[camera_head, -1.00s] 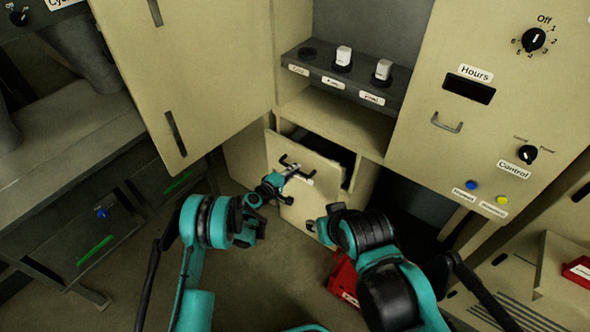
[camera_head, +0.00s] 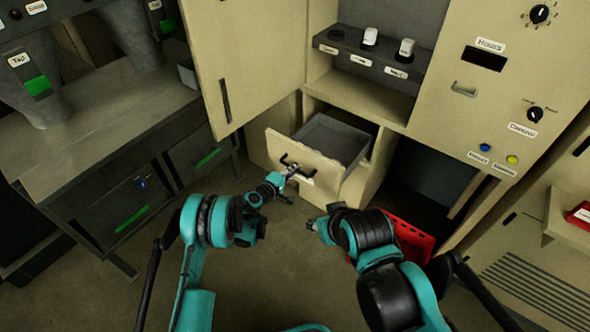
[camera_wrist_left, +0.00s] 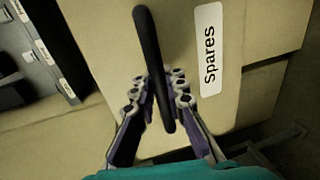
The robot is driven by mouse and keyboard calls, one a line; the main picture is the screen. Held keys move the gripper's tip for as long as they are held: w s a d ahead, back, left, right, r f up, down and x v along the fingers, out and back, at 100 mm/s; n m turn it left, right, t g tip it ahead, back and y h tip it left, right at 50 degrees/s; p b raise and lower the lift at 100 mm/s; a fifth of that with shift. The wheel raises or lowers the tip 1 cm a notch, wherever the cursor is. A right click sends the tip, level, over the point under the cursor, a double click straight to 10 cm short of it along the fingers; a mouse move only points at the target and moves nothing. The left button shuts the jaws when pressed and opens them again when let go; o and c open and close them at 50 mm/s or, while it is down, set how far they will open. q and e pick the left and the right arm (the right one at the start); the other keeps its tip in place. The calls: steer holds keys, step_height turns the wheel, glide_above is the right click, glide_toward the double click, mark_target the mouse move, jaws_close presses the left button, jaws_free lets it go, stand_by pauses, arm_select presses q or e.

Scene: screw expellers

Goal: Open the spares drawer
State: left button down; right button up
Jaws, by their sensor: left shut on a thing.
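The spares drawer (camera_head: 338,137) is pulled out from the beige cabinet, and its grey, empty-looking inside shows. Its front with the "Spares" label (camera_wrist_left: 208,48) fills much of the left wrist view. My left gripper (camera_head: 290,168) is shut on the drawer's black handle (camera_wrist_left: 152,65), with one finger on each side of the bar in the wrist view. My right gripper (camera_head: 312,226) is in front of the cabinet, apart from the drawer; its fingers are too small to read.
An open cabinet door (camera_head: 232,65) stands left of the drawer. A red crate (camera_head: 414,240) sits on the floor behind my right arm. A control panel (camera_head: 490,100) is on the right. The floor before the drawer has free room.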

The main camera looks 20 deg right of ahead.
arm_select(q)
steer(key=c, duration=1.5)
jaws_free()
steer(key=shift+c, duration=0.2)
steer(key=shift+a, duration=0.1)
steer(key=v, duration=0.7)
steer(key=shift+s+a, duration=0.1)
